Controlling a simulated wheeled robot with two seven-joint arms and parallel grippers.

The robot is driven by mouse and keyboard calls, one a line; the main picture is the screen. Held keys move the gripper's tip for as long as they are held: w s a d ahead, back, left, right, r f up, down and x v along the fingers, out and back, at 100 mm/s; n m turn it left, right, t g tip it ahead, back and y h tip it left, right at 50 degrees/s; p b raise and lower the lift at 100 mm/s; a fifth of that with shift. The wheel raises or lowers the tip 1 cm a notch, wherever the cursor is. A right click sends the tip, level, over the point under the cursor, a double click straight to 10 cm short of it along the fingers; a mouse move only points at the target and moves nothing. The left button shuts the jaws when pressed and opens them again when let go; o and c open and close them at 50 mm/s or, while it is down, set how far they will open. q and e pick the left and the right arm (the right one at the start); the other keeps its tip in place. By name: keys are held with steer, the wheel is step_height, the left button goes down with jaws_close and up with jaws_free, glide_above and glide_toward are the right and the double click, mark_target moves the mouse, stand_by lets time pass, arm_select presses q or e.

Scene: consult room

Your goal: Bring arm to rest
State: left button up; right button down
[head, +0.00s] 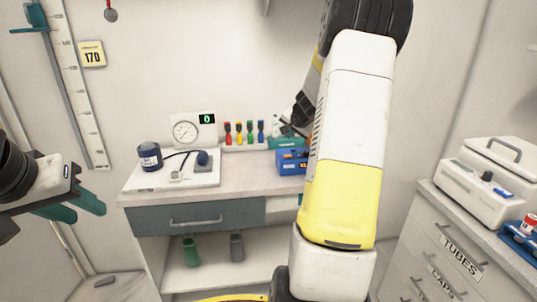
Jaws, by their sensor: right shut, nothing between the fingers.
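My right arm (345,150) is raised in the middle of the head view, its white and yellow links standing tall. It hides part of the counter and back wall. My left gripper (80,206) is at the left edge, left of the counter. Its two teal fingers are apart, with nothing visible between them.
A drawer cabinet (435,250) with a white device (480,180) stands at right. A height scale (80,90) is at left.

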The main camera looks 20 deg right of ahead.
stand_by(0.4)
steer(key=s+a+r+n+y, duration=0.25)
steer(key=s+a+r, duration=0.4)
steer(key=a, duration=0.35)
steer(key=s+a+r+n+y, duration=0.1)
steer(key=s+a+r+n, duration=0.5)
steer(key=a, duration=0.5)
steer(key=s+a+f+n+g, duration=0.1)
steer(key=s+a, duration=0.2)
steer(key=s, duration=0.8)
steer(key=s+a+f+n+g, duration=0.1)
steer(key=s+a+g, duration=0.1)
steer(key=s, duration=0.9)
steer(key=shift+a+f+n, duration=0.35)
steer(key=shift+a+f, duration=0.05)
steer(key=shift+a, duration=0.35)
stand_by(2.5)
